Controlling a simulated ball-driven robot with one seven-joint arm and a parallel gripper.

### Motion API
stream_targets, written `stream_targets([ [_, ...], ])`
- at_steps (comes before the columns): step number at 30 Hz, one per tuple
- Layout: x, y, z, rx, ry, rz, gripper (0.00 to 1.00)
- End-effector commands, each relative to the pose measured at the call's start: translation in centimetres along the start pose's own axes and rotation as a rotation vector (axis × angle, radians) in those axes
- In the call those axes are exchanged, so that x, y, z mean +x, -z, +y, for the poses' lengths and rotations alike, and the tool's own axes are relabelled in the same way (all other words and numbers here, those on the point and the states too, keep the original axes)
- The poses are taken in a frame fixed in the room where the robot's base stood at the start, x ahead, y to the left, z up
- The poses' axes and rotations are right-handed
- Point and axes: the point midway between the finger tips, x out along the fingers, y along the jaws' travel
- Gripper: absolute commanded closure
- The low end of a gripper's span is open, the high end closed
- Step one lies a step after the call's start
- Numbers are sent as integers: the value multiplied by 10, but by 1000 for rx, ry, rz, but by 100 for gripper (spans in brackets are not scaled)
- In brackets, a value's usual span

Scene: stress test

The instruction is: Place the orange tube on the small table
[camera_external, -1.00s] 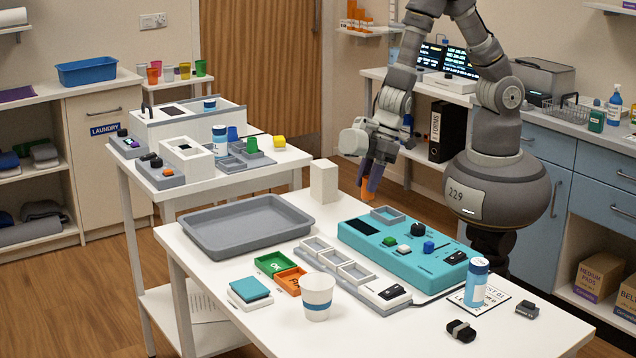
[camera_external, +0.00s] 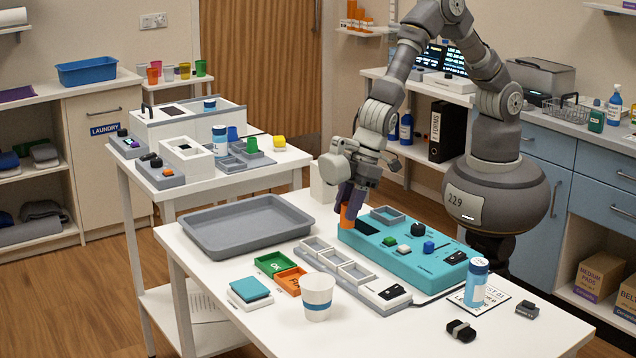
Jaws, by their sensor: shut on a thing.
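The orange tube (camera_external: 347,215) is between the fingers of my gripper (camera_external: 350,203). My gripper is shut on it and points down, and the fingers hide the tube's upper part. The tube shows at the back left end of the teal device, near its dark panel. I cannot tell whether it touches the device or hangs just above it. Two tables are in view: the white front table (camera_external: 245,331) under the teal device, and a white table (camera_external: 262,175) at the back left. The frames do not show which one is called small.
The teal device (camera_external: 400,250) lies under my gripper. A white block (camera_external: 321,185) stands close behind it. A grey tray (camera_external: 245,228), a paper cup (camera_external: 318,297) and a blue bottle (camera_external: 476,281) are on the front table.

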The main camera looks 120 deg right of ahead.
Motion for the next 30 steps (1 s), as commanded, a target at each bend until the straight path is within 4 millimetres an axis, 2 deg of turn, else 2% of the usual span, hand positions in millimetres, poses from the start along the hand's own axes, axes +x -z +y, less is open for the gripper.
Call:
stream_targets([
  [1,13,-6,0,-2,0,-2,100],
  [7,36,-15,0,-1,0,-1,100],
  [12,64,-27,0,-2,0,-1,100],
  [24,69,-29,0,0,0,1,100],
  [25,68,-28,0,0,0,1,61],
  [27,68,-28,0,0,0,1,44],
  [30,67,-28,0,0,0,1,42],
])
